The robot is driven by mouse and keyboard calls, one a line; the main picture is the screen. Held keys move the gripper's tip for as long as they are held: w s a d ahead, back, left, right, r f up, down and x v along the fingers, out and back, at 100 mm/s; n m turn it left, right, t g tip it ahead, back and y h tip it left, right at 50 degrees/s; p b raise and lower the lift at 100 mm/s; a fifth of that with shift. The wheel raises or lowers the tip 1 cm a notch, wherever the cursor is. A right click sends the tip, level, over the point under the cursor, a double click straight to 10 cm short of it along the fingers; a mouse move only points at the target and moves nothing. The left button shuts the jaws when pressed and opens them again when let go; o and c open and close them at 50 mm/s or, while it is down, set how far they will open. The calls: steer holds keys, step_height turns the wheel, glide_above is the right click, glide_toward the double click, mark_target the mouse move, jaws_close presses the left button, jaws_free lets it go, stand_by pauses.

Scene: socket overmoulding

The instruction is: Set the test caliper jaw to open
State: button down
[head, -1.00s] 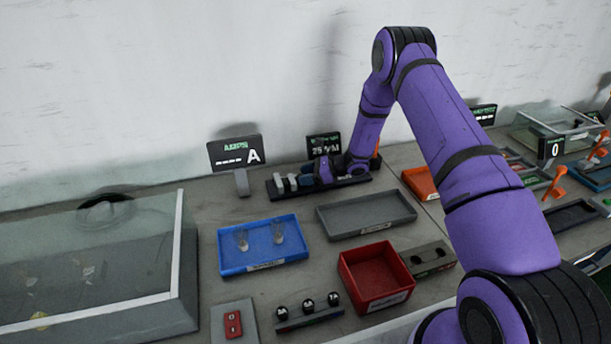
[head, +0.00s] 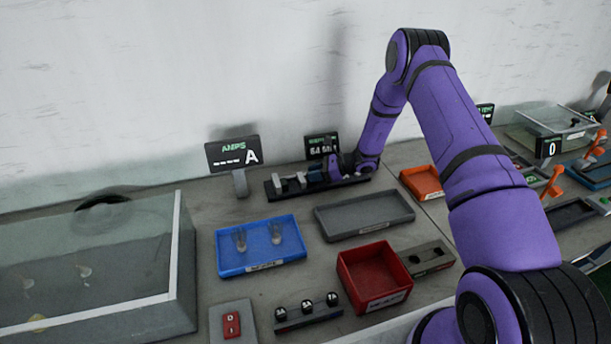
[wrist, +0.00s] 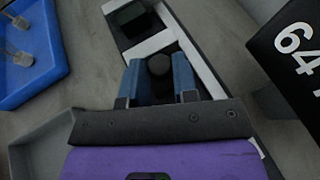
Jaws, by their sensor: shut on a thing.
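The test caliper is a long dark base (head: 283,193) with pale grey jaw blocks (head: 301,180), at the back of the bench below a small display (head: 321,146). In the wrist view its dark base (wrist: 197,40) runs diagonally beneath my gripper. My gripper (head: 329,176) is at the right part of the caliper, partly hidden by my own wrist. In the wrist view the blue fingers of my gripper (wrist: 159,78) stand on either side of a dark round knob (wrist: 158,64), shut on it. The display shows 64 with further characters in the wrist view (wrist: 291,48).
A display marked A (head: 233,153) stands left of the caliper. In front are a blue tray (head: 232,268) with two clear pieces, an empty grey tray (head: 364,217) and a red bin (head: 376,290). An orange tray (head: 421,182) lies to the right.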

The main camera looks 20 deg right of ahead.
steer(key=shift+d, duration=0.85)
steer(key=c, duration=0.9)
jaws_free()
steer(key=shift+d, duration=0.15)
steer(key=shift+r, duration=0.1)
steer(key=v, duration=1)
steer(key=shift+d+r, duration=0.15)
steer(key=shift+d, duration=0.15)
